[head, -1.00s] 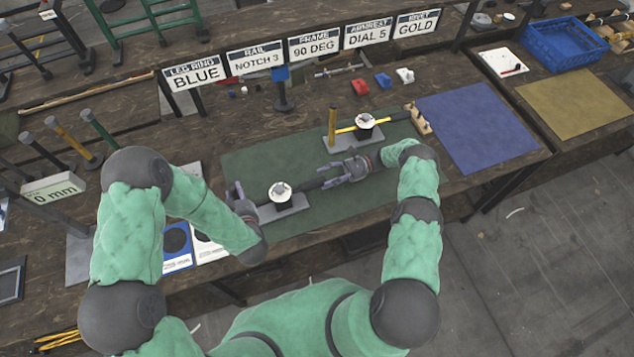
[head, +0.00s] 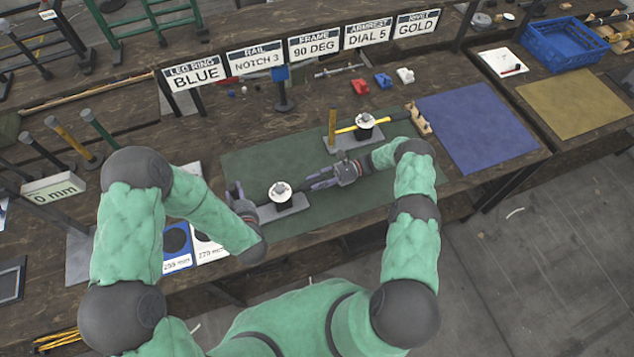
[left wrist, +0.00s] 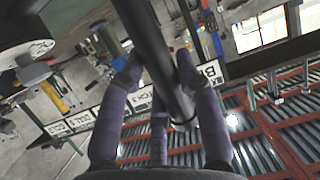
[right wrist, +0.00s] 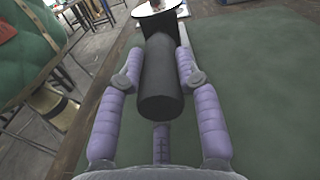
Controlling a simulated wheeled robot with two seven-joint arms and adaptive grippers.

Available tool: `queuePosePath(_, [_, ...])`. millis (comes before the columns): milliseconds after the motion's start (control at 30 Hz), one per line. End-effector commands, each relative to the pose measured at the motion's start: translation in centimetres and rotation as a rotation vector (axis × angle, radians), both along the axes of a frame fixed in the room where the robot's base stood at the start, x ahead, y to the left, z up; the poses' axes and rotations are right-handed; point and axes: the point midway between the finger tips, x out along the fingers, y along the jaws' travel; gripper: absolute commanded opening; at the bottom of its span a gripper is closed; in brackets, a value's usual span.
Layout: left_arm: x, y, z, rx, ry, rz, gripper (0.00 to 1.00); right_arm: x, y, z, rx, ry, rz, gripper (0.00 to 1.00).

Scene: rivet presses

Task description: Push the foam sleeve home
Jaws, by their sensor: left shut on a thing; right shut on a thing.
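The foam sleeve (right wrist: 160,80) is a thick dark grey cylinder in the right wrist view, its blunt end facing the camera. My right gripper (head: 318,180) is shut on it, with the purple fingers (right wrist: 158,75) on both sides. The sleeve's far end is close to a small press with a white round top (head: 280,188) on a grey base (head: 290,207); contact there is unclear. My left gripper (head: 241,199), left of that press, is shut on a dark tube (left wrist: 165,60) that runs between its fingers in the left wrist view. How far the sleeve covers the tube is hidden.
A second press (head: 364,121) with a yellow handle stands behind on the green mat (head: 345,212). A blue mat (head: 478,128) lies to the right. Setting signs (head: 315,48) stand along the back. Spare dark, brown and green posts (head: 62,130) stand at the left.

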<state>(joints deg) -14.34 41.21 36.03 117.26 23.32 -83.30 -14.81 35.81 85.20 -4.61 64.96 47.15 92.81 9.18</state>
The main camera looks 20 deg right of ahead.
Motion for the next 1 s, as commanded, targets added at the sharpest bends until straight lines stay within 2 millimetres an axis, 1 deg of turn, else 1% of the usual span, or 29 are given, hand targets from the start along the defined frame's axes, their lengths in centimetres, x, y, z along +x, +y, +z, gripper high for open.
queuePosePath(133, [0.0, 0.0, 0.0, 0.0, -0.001, 0.0, 0.0, 0.0, 0.6, 0.1, 0.004, 0.001, 0.002, 0.0])
queuePosePath(300, [0.0, 0.0, 0.0, 0.001, 0.0, -0.001, 0.0, -0.2, 2.9, 0.1, 0.005, 0.002, 0.005, 0.0])
queuePosePath(367, [0.0, -0.1, 0.0, 0.0, 0.0, -0.002, 0.0, -0.2, 3.4, 0.1, 0.004, 0.002, 0.003, 0.0])
queuePosePath(600, [-0.1, -0.2, -0.1, -0.001, 0.002, -0.006, 0.0, -0.2, 3.6, 0.1, 0.005, 0.002, 0.004, 0.0])
queuePosePath(633, [-0.1, -0.2, -0.1, -0.001, 0.002, -0.006, 0.0, -0.2, 3.6, 0.1, 0.006, 0.002, 0.004, 0.37])
queuePosePath(667, [-0.1, -0.2, -0.1, -0.001, 0.003, -0.006, 0.0, -0.2, 3.6, 0.1, 0.006, 0.002, 0.004, 0.46])
queuePosePath(700, [-0.1, -0.2, -0.1, -0.001, 0.002, -0.006, 0.0, -0.2, 3.6, 0.1, 0.005, 0.002, 0.004, 0.57])
queuePosePath(733, [-0.1, -0.2, -0.1, 0.0, 0.002, -0.005, 0.0, -0.2, 3.6, 0.1, 0.005, 0.002, 0.004, 0.59])
queuePosePath(1000, [0.0, 0.0, 0.0, 0.0, 0.002, -0.001, 0.0, -0.2, 3.4, 0.0, 0.002, 0.001, 0.002, 0.59])
